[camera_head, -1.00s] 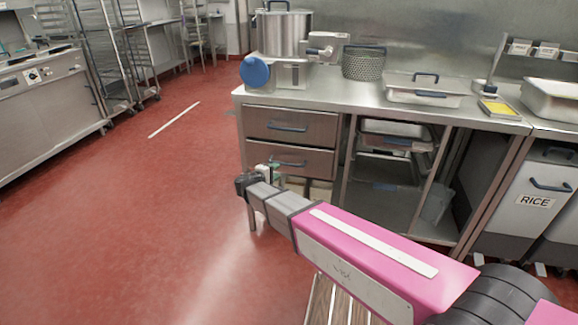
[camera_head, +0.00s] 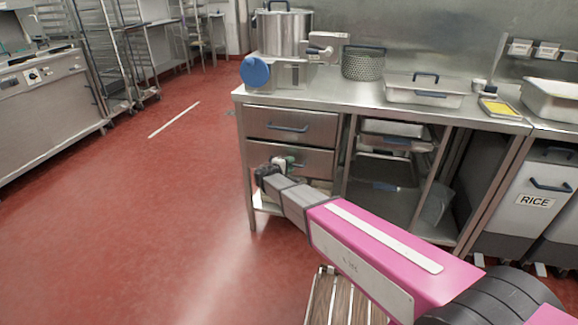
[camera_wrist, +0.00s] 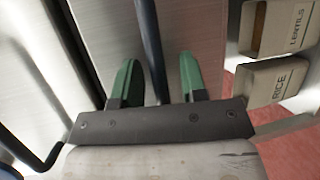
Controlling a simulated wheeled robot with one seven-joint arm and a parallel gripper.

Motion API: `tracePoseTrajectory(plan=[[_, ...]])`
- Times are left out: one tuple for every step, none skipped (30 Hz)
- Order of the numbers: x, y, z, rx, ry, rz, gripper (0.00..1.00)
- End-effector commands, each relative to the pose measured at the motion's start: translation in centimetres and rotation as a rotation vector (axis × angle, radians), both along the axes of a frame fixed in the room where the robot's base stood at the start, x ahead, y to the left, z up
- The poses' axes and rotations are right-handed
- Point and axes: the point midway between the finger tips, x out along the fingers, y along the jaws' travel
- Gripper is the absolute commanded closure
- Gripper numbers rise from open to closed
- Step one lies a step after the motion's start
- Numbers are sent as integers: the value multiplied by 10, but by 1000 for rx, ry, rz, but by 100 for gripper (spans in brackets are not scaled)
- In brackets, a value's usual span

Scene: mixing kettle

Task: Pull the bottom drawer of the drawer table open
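The drawer table (camera_head: 390,95) is a steel counter with two drawers at its left end. The bottom drawer (camera_head: 319,164) is shut, below the top drawer (camera_head: 290,124). My gripper (camera_head: 285,162) is at the bottom drawer's front and covers part of its blue handle (camera_head: 297,165). In the wrist view my gripper (camera_wrist: 158,82) has its two green fingers apart. A dark blue bar handle (camera_wrist: 150,45) runs between them, with gaps on both sides. I cannot tell how deep the handle sits between the fingers.
A mixing kettle (camera_head: 284,35), a perforated basket (camera_head: 363,63) and a lidded tray (camera_head: 424,90) stand on the counter. An open shelf bay is right of the drawers. A RICE bin (camera_head: 530,195) stands further right.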

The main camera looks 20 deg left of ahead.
Motion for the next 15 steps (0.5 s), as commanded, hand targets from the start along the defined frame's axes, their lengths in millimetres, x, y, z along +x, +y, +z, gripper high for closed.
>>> tracePoseTrajectory(plan=[[0,0,0,0,0,0,61],[0,0,0,0,0,0,71],[0,0,0,0,0,0,84],[0,0,0,0,0,0,93],[0,0,0,0,0,0,100],[0,0,0,0,0,0,100],[0,0,0,0,0,0,100],[0,0,0,0,0,0,100],[0,0,0,0,0,0,100],[-1,0,0,0,0,0,100],[-2,0,0,0,0,0,100],[-3,0,0,0,0,0,100],[-5,0,0,0,1,0,100],[-8,0,0,1,1,1,100],[-12,0,0,1,1,1,100]])
